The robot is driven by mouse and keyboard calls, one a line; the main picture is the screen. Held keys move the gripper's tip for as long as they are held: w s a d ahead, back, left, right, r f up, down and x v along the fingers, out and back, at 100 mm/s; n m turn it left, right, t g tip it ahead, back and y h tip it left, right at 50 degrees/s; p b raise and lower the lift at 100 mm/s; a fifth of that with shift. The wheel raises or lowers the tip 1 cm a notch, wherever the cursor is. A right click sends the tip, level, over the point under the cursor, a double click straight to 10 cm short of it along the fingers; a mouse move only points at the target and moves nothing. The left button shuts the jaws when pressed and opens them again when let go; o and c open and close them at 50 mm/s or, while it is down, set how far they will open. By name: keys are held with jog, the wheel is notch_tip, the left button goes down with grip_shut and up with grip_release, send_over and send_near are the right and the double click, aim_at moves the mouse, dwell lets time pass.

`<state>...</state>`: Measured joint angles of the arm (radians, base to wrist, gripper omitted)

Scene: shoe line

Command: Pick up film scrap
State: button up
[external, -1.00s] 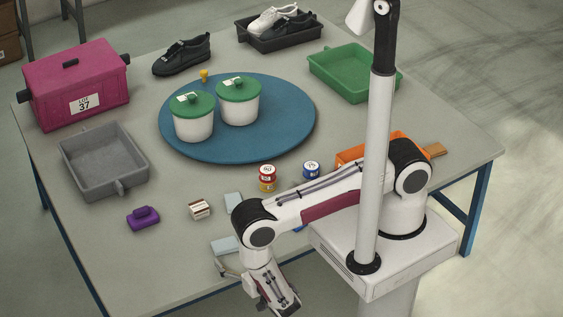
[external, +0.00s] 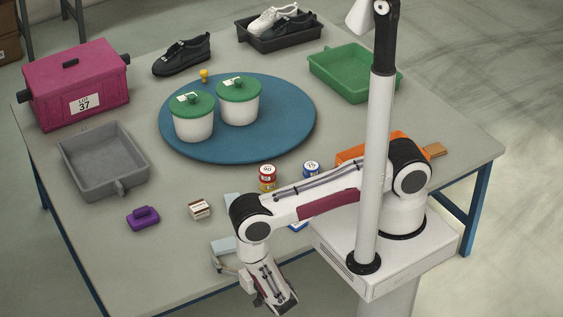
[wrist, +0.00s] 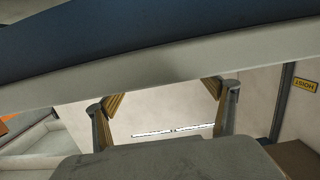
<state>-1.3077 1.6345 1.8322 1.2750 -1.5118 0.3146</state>
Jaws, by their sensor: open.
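No piece is clearly identifiable as the film scrap. Two pale blue flat pieces lie on the table in the external view: one (external: 222,245) near the front edge, beside my forearm, and another (external: 231,200) farther back, partly behind my elbow. I cannot tell whether either is the film scrap. My gripper (wrist: 165,92) is open and empty in the wrist view, its two fingers apart. A table edge crosses above them there, with pale floor or wall beyond. In the external view my arm hangs at the front edge and the fingertips are hard to make out.
Near my arm are a cream-and-brown block (external: 200,209), a purple object (external: 143,218), a red-labelled can (external: 267,172) and a blue-labelled can (external: 311,168). A grey tray (external: 76,178) stands left. A blue round mat (external: 238,151) carries two green-lidded tubs. The front-left table is mostly clear.

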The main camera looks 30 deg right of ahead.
aim_at(227, 245)
jog(key=shift+w, duration=0.2)
dwell(0.3)
jog(key=shift+w, duration=1.6)
jog(key=shift+w+a+f, duration=0.1)
jog(key=shift+w+f, duration=0.05)
jog(key=shift+w, duration=0.7)
jog(key=c, duration=1.2)
jog(key=shift+o, duration=0.2)
